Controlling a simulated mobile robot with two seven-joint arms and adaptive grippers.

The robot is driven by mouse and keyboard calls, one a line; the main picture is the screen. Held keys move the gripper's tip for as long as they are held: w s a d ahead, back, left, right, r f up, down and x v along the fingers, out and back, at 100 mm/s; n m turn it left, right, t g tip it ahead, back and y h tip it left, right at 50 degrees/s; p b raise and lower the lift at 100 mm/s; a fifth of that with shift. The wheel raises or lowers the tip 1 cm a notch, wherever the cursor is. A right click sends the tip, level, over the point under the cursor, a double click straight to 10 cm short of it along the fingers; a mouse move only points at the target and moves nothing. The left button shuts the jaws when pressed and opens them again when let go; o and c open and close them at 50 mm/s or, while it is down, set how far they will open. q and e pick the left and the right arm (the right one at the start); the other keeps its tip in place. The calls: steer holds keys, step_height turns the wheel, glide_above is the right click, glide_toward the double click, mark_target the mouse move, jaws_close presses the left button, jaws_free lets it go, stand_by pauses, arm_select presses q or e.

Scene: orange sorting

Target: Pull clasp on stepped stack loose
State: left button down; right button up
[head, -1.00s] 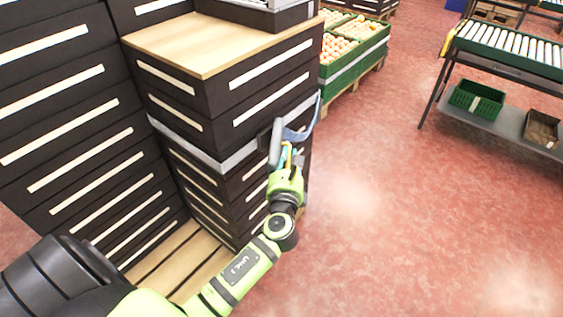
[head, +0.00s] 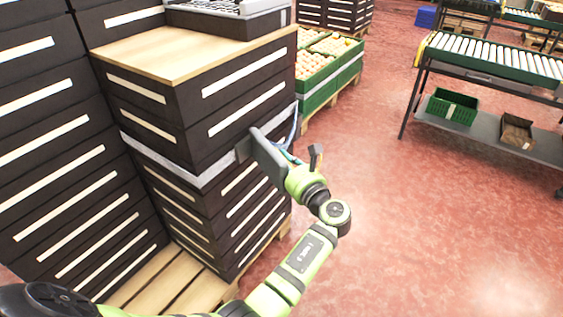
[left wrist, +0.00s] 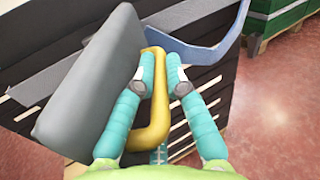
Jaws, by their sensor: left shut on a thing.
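The stepped stack (head: 196,105) is dark crates with light slots and a wooden board on its lower step. A grey strap (head: 215,172) runs round it to the clasp (head: 266,158), a grey plate at the stack's right corner. The plate looks large and tilted in the left wrist view (left wrist: 90,85). A yellow handle (left wrist: 158,128) and a loose blue strap end (left wrist: 200,52) show beside it. My left gripper (head: 287,163) is at the clasp. In the wrist view its teal fingers (left wrist: 161,75) close around the yellow handle. My right gripper is out of view.
A taller dark stack (head: 60,130) stands at the left, and a wooden pallet (head: 170,285) lies below. Green crates of oranges (head: 318,85) stand behind. A roller conveyor (head: 490,60) is at the right. The red floor between is clear.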

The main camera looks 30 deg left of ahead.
arm_select(q)
steer(key=shift+w+r, duration=0.1)
steer(key=shift+r, duration=0.05)
steer(key=c, duration=1.3)
jaws_free()
